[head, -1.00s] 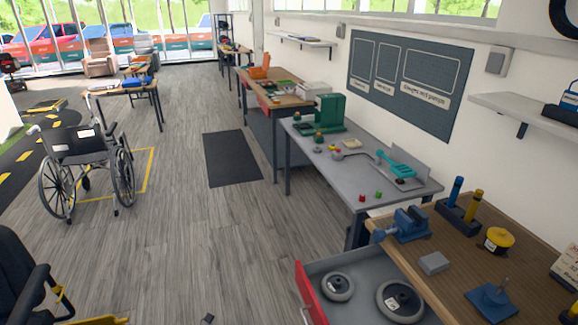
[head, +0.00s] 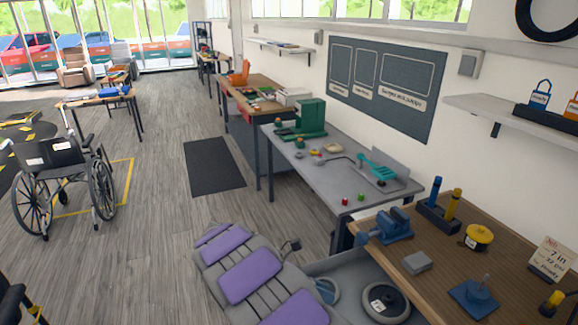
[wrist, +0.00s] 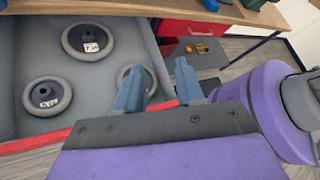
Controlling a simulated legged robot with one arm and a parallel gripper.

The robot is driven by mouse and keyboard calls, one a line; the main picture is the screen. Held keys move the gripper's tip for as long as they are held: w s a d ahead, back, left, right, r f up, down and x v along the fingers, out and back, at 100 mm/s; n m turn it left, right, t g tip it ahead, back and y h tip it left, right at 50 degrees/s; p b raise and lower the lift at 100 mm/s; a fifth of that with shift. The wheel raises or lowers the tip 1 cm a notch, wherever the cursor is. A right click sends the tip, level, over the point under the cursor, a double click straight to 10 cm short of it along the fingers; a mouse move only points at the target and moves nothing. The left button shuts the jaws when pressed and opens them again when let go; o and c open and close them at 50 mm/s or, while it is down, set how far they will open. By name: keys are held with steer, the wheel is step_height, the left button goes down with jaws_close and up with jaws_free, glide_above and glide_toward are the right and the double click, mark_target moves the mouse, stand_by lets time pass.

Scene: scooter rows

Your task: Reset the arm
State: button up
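In the wrist view, the two blue-grey fingers of my gripper (wrist: 159,78) stand apart at the red front edge of an open grey drawer (wrist: 25,25). I see nothing held between them. The left finger partly covers a grey wheel in the drawer (wrist: 151,80). In the head view, my grey and purple arm (head: 250,275) reaches from the bottom up and left, in front of the drawer. I cannot make out the fingertips there.
Two more wheels lie in the drawer (wrist: 88,38) (wrist: 47,95). The wooden workbench (head: 435,285) carries a blue vise (head: 393,224). A grey table (head: 335,180) stands behind it. A wheelchair (head: 65,175) stands at left. The floor around the black mat (head: 213,165) is clear.

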steer(key=s+d+r+m+g+y, duration=0.1)
steer(key=s+d+r+m+y, duration=0.2)
steer(key=s+d+r+m, duration=0.4)
steer(key=s+d+r+m+g+y, duration=0.1)
steer(key=s+d+r+m+y, duration=0.15)
steer(key=s+m, duration=0.4)
steer(key=s+a+m+t+y, duration=0.2)
steer(key=s+m+y, duration=0.5)
steer(key=s, duration=1.2)
steer(key=a+m, duration=0.1)
steer(key=m, duration=0.1)
steer(key=shift+s+m, duration=0.2)
steer(key=shift+m, duration=0.15)
steer(key=shift+f, duration=0.1)
